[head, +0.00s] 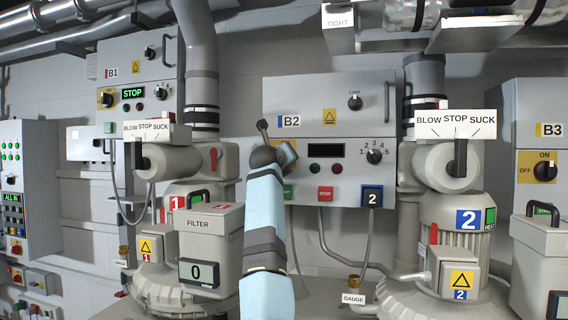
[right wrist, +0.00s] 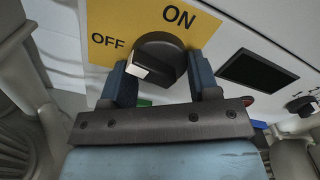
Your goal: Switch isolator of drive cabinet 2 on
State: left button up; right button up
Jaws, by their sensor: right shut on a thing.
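Drive cabinet B2 (head: 284,94) is the grey box at the middle of the head view. Its isolator there is hidden behind my right arm and gripper. In the right wrist view, the isolator is a black rotary knob (right wrist: 162,50) on a yellow plate (right wrist: 111,17) marked OFF at left and ON at top. The knob's white mark faces left, toward the OFF side. My right gripper (right wrist: 160,64) has its two blue fingers on either side of the knob, shut on it. The cabinet's display (head: 326,150) is dark. My left gripper is not in view.
Right of the isolator are a numbered selector (head: 374,156), a red STOP button (head: 325,193) and a blue "2" plate (head: 372,196). Cabinet B1 (head: 133,58) at left has a lit display reading STOP. Blower 2 (head: 456,215) stands in front at right, cabinet B3 (head: 540,115) beyond it.

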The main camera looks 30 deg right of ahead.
jog(key=m+b, duration=0.1)
jog(key=m, duration=0.2)
jog(key=shift+a+f+m+b, duration=0.1)
jog(key=shift+m+b, duration=0.25)
jog(key=shift+m, duration=0.05)
jog(key=m+b, duration=0.1)
jog(key=m, duration=0.2)
jog(key=shift+w+m, duration=0.15)
jog(key=shift+m, duration=0.15)
jog(key=m+b, duration=0.1)
jog(key=m, duration=0.3)
jog(key=shift+w+a, duration=0.1)
jog(key=shift+a, duration=0.05)
jog(key=shift+r+m+b, duration=0.2)
jog(key=shift+m+b, duration=0.2)
jog(key=shift+m, duration=1.6)
jog(key=o, duration=0.9)
